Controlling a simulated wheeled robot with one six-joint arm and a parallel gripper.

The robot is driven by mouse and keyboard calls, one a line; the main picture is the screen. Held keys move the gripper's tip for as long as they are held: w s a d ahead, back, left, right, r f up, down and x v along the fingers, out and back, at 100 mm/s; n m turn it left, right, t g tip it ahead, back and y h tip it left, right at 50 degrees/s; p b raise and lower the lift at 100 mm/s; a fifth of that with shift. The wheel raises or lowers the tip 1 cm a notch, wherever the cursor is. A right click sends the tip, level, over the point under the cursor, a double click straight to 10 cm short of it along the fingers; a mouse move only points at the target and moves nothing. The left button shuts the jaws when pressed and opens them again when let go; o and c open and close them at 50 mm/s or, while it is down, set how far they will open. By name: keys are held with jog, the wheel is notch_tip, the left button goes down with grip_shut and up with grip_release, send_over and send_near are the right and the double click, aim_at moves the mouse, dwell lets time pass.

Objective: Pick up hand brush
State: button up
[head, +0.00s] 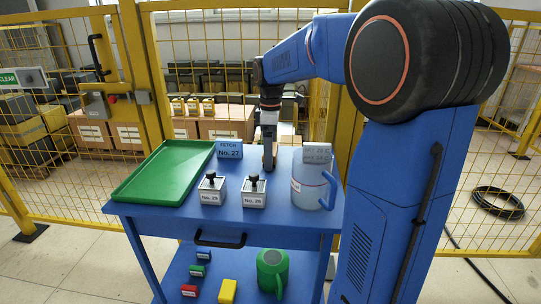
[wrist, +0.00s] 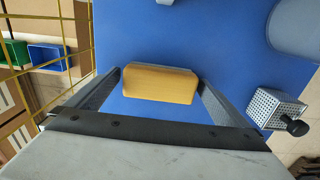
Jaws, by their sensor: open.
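The hand brush appears in the wrist view as a wooden, tan-yellow block (wrist: 161,84) with a grey edge along its far side. It is on or just above the blue table top (wrist: 225,50). My gripper (wrist: 160,80) is open, with one finger at the left and one at the right of the block. Small gaps seem to show at both sides. In the head view my gripper (head: 269,118) points down over the back middle of the table. The brush is hard to tell from the gripper there.
A lower shelf holds a green mug (head: 272,271) and small blocks. Yellow fencing (head: 75,130) stands behind.

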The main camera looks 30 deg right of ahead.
jog(key=c, duration=1.1)
jog(key=shift+r, duration=0.15)
notch_tip(320, 180, up, 10)
jog(key=shift+f, duration=0.1)
